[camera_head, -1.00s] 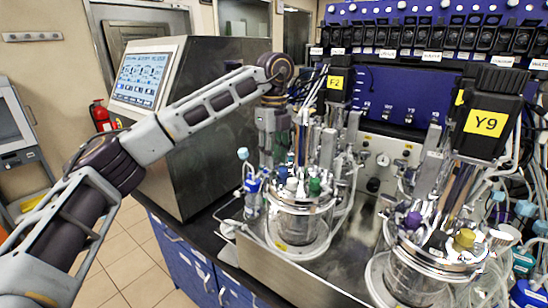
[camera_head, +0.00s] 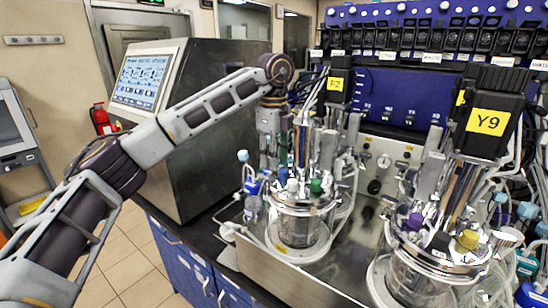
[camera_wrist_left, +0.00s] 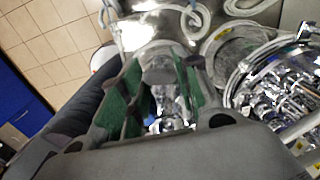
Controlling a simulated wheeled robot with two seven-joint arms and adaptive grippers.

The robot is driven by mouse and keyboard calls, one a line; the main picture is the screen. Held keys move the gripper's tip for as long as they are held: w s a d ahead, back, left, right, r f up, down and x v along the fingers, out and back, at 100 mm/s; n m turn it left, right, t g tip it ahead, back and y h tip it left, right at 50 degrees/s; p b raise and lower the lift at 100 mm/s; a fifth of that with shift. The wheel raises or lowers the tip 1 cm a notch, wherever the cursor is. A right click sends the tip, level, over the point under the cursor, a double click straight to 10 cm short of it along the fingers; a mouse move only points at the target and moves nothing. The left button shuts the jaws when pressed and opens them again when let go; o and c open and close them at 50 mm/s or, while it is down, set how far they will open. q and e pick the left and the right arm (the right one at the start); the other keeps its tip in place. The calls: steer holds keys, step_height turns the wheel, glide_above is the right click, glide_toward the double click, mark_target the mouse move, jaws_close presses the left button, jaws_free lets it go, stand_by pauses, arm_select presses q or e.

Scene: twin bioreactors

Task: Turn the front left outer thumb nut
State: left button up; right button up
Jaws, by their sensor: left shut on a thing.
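The left reactor vessel (camera_head: 303,230), a glass jar with a metal head plate, stands at the middle of the bench. My left arm reaches over from the left, and my left gripper (camera_head: 273,160) points down at the left side of its head plate. In the left wrist view, the green-padded fingers of the gripper (camera_wrist_left: 160,75) are closed on a grey round-topped piece (camera_wrist_left: 158,70), which appears to be the thumb nut. In the head view the nut is hidden behind the gripper and head plate fittings. My right gripper is not in view.
Tubes, a green cap (camera_head: 315,187) and white caps crowd the head plate close to the gripper. A second vessel (camera_head: 420,275) marked Y9 stands at the right. A steel cabinet with a screen (camera_head: 140,80) is behind my arm.

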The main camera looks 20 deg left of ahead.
arm_select(q)
steer(key=shift+r, duration=0.1)
steer(key=o, duration=0.8)
steer(key=shift+c, duration=0.2)
steer(key=shift+r, duration=0.1)
step_height(320, 180, up, 12)
stand_by(0.7)
steer(key=shift+f, duration=0.2)
